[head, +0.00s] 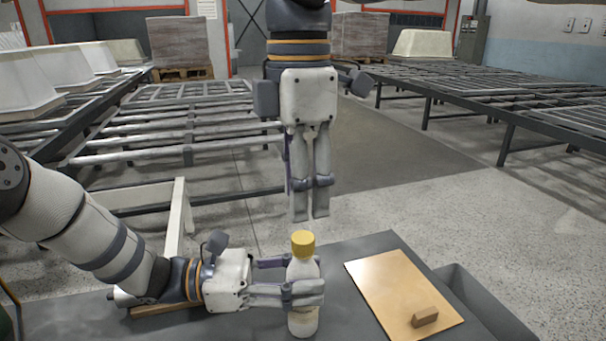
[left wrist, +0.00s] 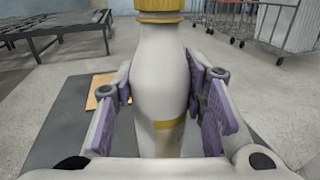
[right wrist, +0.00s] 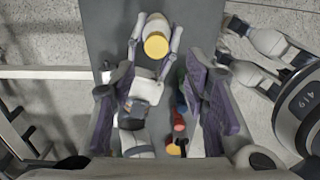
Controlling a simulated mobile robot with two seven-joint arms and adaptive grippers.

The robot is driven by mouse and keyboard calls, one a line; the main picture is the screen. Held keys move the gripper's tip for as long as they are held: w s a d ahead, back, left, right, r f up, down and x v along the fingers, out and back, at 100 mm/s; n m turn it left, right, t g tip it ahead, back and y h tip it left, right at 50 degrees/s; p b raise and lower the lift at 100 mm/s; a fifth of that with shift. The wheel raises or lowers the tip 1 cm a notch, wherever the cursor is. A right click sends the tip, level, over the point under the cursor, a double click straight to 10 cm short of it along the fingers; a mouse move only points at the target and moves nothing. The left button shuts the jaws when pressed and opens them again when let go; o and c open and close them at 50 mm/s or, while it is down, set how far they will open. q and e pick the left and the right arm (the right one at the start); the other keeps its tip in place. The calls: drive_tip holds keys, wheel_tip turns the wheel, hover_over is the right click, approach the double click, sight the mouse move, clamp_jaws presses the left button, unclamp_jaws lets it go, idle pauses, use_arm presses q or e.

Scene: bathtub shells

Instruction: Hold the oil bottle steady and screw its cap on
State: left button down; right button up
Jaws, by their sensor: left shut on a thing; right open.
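The oil bottle (head: 303,318) is white and stands upright on the dark table. Its yellow cap (head: 303,244) sits on top of the neck; I cannot tell how far it is screwed on. My left gripper (head: 304,290) is shut around the bottle's body from the left. The bottle also fills the middle of the left wrist view (left wrist: 160,70), with the cap cut off at the top. My right gripper (head: 310,217) points straight down above the cap, open and empty, apart from it. The cap shows beyond the open fingers in the right wrist view (right wrist: 156,45).
A tan board (head: 390,285) with a small brown block (head: 424,317) lies right of the bottle. A grey bin (head: 475,300) adjoins the table's right edge. Several coloured objects (right wrist: 179,122) show in the right wrist view. Metal racks (head: 480,100) and white tub shells stand behind.

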sight(303, 237)
drive_tip(key=n, duration=0.2)
drive_tip(key=r+n, duration=0.1)
drive_tip(key=n, duration=0.1)
drive_tip(key=shift+w+d, duration=0.15)
drive_tip(key=shift+w, duration=0.05)
drive_tip(key=shift+f, duration=0.1)
drive_tip(key=shift+f, duration=4)
